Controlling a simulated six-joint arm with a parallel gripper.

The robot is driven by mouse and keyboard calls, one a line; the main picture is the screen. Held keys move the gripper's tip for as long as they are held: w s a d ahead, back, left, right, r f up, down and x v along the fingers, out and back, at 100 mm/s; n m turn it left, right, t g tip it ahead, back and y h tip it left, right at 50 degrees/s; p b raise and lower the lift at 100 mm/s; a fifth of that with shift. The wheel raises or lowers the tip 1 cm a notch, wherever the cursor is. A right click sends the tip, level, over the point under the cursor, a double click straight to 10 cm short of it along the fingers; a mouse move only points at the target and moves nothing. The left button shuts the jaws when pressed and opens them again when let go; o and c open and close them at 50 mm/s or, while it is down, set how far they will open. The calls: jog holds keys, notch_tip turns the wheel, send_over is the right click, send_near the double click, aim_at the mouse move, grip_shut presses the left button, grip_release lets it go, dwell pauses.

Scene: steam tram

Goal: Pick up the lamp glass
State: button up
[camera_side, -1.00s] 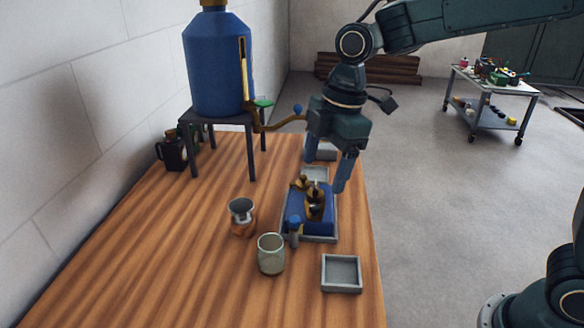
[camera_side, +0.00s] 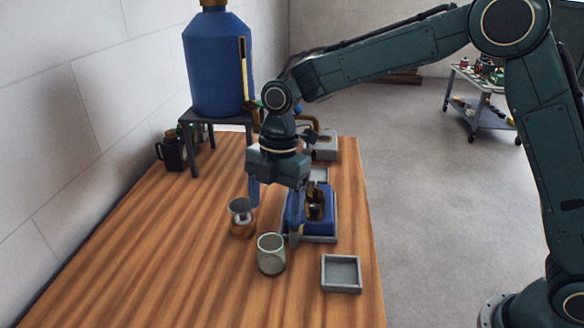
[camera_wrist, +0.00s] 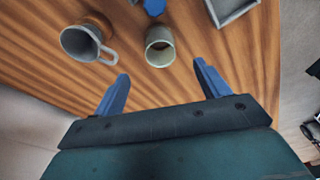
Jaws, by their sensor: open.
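The lamp glass, a pale greenish open cylinder (camera_side: 271,254), stands upright on the wooden table. It also shows in the wrist view (camera_wrist: 160,47), ahead of the space between my fingers. My gripper (camera_side: 273,216) is open and empty, pointing down above and a little behind the lamp glass in the side view. In the wrist view my blue fingertips (camera_wrist: 162,70) are spread wider than the glass, and neither appears to touch it.
A copper-coloured mug (camera_side: 240,217) with a handle (camera_wrist: 107,54) stands close left of the glass. A blue block with brass fittings (camera_side: 315,204) is to the right. A square grey tray (camera_side: 342,273) lies front right. The front left table is clear.

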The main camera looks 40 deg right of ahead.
aim_at(273, 236)
jog(key=shift+s+a+f, duration=0.1)
jog(key=shift+a+f, duration=0.1)
jog(key=shift+f, duration=1.1)
jog(key=shift+s+a+f, duration=0.1)
jog(key=shift+a+f, duration=0.05)
jog(key=shift+f, duration=1.15)
jog(key=shift+a+f, duration=0.2)
jog(key=shift+f, duration=1.1)
jog(key=shift+f, duration=0.1)
jog(key=shift+s+a+f, duration=0.1)
jog(key=shift+a+f, duration=0.05)
jog(key=shift+f, duration=0.65)
jog(key=shift+a+f, duration=0.2)
jog(key=shift+f, duration=0.65)
jog(key=shift+s+a+f, duration=0.1)
jog(key=shift+a+f, duration=0.05)
jog(key=shift+f, duration=0.65)
jog(key=shift+c, duration=0.2)
jog(key=c, duration=1)
